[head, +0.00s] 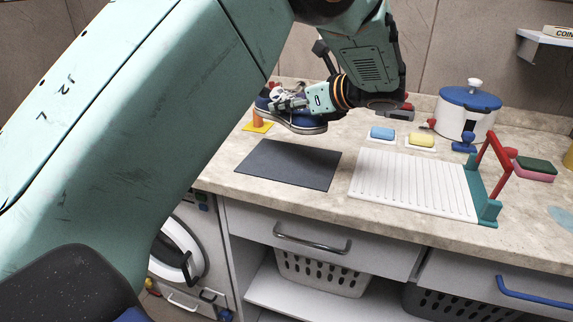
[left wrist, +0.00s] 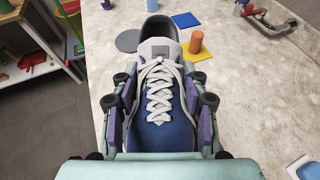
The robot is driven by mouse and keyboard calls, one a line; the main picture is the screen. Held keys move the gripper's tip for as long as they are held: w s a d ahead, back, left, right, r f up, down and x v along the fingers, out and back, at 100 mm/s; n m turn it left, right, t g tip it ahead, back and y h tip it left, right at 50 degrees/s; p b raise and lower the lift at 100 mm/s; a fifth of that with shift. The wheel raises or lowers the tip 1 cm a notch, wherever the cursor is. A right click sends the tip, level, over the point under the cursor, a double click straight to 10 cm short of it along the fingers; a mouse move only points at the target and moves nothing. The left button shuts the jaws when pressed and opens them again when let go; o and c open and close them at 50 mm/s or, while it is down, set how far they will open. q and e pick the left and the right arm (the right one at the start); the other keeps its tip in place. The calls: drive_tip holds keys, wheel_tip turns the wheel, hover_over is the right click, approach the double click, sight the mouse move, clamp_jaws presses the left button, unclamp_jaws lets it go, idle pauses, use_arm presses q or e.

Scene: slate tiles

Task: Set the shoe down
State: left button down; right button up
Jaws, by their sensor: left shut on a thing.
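A blue shoe with white laces and a white sole (head: 305,125) is in my left gripper (head: 288,104), at the back left of the counter in the head view. In the left wrist view the shoe (left wrist: 159,100) fills the middle, its laces facing the camera, with the fingers on both its sides. The gripper is shut on it. The shoe appears held above the counter; I cannot tell whether its sole touches. A dark grey mat (head: 287,165) lies flat and bare in front of it. My right gripper is not in view.
An orange peg (head: 258,118) on a yellow square stands close left of the shoe. A white ribbed drainboard (head: 412,185) with a red and teal handle lies right of the mat. Blue (head: 382,133) and yellow (head: 422,139) blocks and a lidded white pot (head: 466,112) stand behind it.

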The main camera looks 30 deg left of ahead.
use_arm(q)
drive_tip(key=shift+w+d, duration=0.3)
drive_tip(key=shift+d+f+t, duration=0.2)
drive_tip(key=shift+f+t, duration=0.05)
drive_tip(key=shift+t, duration=0.05)
drive_tip(key=f, duration=0.2)
drive_tip(key=f+b, duration=0.1)
drive_tip(key=f, duration=0.3)
drive_tip(key=shift+w+a+f+b, duration=0.2)
drive_tip(key=shift+a+b, duration=0.15)
drive_tip(key=shift+d+f, duration=0.15)
drive_tip(key=shift+f, duration=0.2)
drive_tip(key=shift+s+f+b, duration=0.25)
drive_tip(key=shift+f+b, duration=0.15)
drive_tip(key=shift+f, duration=0.65)
drive_tip(key=shift+a+f, duration=0.15)
drive_tip(key=shift+a, duration=0.05)
drive_tip(key=shift+w+d+f, duration=0.1)
drive_tip(key=shift+w+d, duration=0.05)
drive_tip(key=c, duration=1.1)
unclamp_jaws()
drive_tip(key=shift+o, duration=1.4)
drive_tip(key=shift+s, duration=0.2)
drive_tip(key=shift+o, duration=0.7)
drive_tip(key=shift+w, duration=0.15)
